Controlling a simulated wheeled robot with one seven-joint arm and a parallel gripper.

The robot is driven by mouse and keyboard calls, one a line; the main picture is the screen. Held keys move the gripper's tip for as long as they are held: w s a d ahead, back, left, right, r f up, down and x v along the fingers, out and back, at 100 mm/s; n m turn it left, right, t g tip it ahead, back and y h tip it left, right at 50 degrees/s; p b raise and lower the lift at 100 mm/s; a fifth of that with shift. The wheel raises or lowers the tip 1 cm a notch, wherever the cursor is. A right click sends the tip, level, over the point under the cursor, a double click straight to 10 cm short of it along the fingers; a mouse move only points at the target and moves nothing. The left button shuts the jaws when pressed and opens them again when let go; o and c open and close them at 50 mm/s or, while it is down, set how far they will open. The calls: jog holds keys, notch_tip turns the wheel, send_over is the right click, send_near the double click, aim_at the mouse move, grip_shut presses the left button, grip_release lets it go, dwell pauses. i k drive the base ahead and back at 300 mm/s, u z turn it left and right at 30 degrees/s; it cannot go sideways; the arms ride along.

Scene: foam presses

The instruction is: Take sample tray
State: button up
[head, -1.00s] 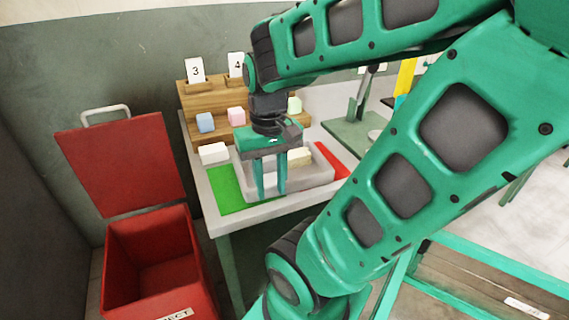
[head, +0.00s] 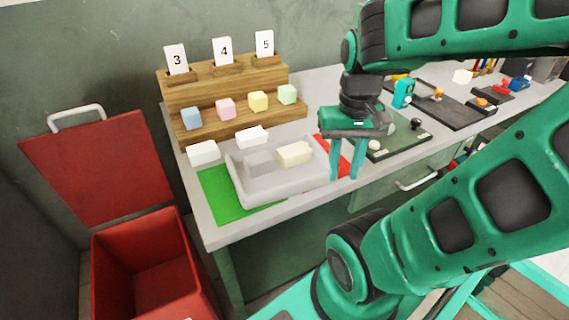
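The sample tray (head: 250,190) is a pale, translucent shallow tray on the table. It lies partly over a green mat (head: 215,192), and a red patch (head: 338,155) shows at its right. A cream foam block (head: 295,154) sits at its right side. My gripper (head: 346,178) points down just right of the tray, over or near the red patch. Its two green fingers are apart with nothing visible between them. I cannot tell how high the fingertips are above the table.
A wooden rack (head: 225,95) with number cards and coloured cubes stands behind the tray. White blocks (head: 203,152) lie near it. An open red bin (head: 150,265) stands left of the table (head: 235,231). A dark green press base (head: 400,138) and other tools are to the right.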

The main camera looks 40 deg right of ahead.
aim_at(281, 167)
jog(key=k, duration=0.55)
jog(key=z, duration=0.35)
jog(key=i, duration=0.5)
jog(key=u, duration=0.55)
jog(key=k, duration=1.2)
jog(key=u, duration=0.55)
jog(key=i, duration=0.7)
jog(key=z, duration=0.5)
